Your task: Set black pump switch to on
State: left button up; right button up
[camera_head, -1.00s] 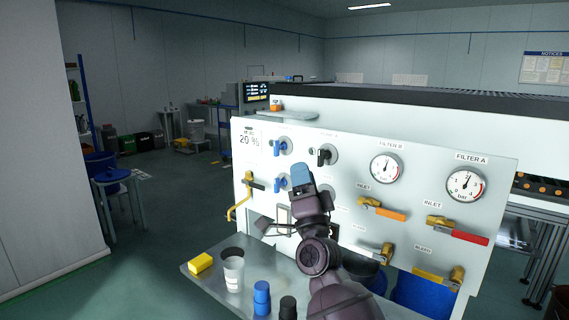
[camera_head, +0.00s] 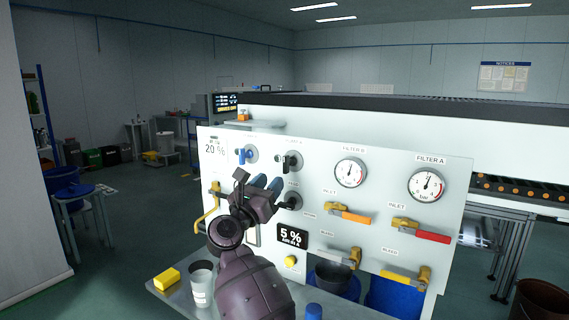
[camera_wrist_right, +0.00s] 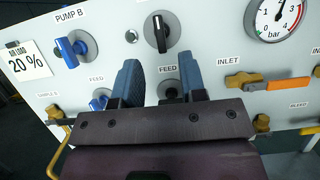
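The black pump switch (camera_head: 291,162) is a black handle on a round grey plate, in the upper part of the white panel (camera_head: 330,185). In the wrist view its handle (camera_wrist_right: 159,34) is nearly upright. My right gripper (camera_head: 268,182) is below and left of it in the head view, apart from it. In the wrist view the blue fingertips of this gripper (camera_wrist_right: 163,78) are spread, with nothing held. A black feed knob (camera_wrist_right: 170,88) shows beyond the gap between them, partly hidden by the gripper. My left gripper is not in view.
The blue pump B switch (camera_wrist_right: 72,48) is left of the black one. A blue feed knob (camera_wrist_right: 100,101) is below it. Gauges (camera_head: 350,172) and orange and red valve levers fill the panel's right. A yellow block (camera_head: 166,279) and white cup (camera_head: 201,288) stand on the shelf below.

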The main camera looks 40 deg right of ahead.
aim_at(284, 165)
jog(key=x, duration=0.7)
jog(key=shift+r, duration=0.1)
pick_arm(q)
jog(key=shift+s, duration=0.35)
pick_arm(e)
jog(key=shift+w+d+r, duration=0.25)
jog(key=shift+w+d, duration=0.1)
jog(key=shift+d, duration=0.25)
grip_shut()
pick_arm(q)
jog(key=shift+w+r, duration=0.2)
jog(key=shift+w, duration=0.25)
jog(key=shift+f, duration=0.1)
